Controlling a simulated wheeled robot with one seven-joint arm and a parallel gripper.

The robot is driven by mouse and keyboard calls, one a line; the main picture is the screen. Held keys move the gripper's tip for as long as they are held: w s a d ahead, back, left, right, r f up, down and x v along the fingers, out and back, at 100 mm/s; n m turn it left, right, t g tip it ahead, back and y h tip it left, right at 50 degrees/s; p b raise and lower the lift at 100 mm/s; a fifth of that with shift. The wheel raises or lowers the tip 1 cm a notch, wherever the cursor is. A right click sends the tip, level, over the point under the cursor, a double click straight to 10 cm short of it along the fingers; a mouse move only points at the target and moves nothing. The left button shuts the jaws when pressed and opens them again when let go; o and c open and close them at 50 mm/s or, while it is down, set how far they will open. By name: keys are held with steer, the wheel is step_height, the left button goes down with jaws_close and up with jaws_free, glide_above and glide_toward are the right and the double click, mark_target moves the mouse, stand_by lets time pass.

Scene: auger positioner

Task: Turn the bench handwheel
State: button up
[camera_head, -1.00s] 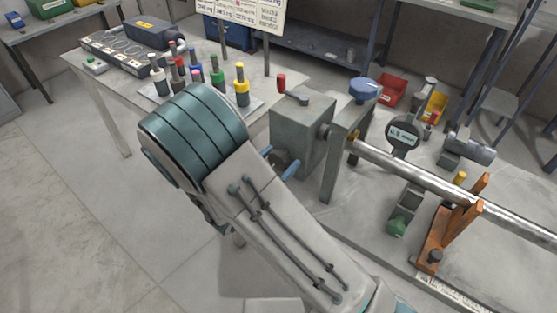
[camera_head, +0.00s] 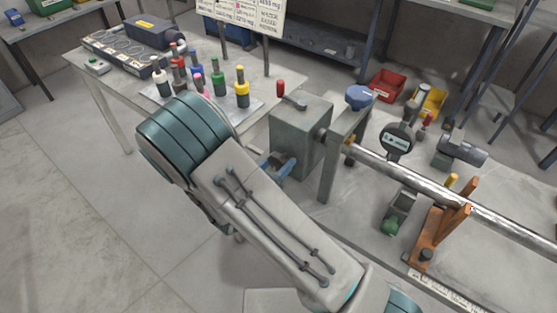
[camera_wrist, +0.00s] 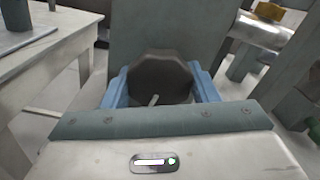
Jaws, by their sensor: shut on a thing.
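The bench handwheel (camera_wrist: 160,80) is a dark, many-sided knob with a light line on its face, in the middle of the wrist view. It sits in front of the grey gearbox block (camera_head: 302,130). My gripper (camera_head: 278,167) has blue fingers, one on each side of the handwheel, and is shut on it. In the head view my arm and the fingers hide most of the handwheel.
A lever with a red grip (camera_head: 281,89) sits on top of the gearbox block. A long metal shaft (camera_head: 400,172) runs right past a round digital gauge (camera_head: 397,141) and an orange stand (camera_head: 440,235).

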steer(key=o, duration=1)
steer(key=b+v, duration=0.1)
steer(key=v, duration=1.3)
steer(key=shift+w, duration=0.1)
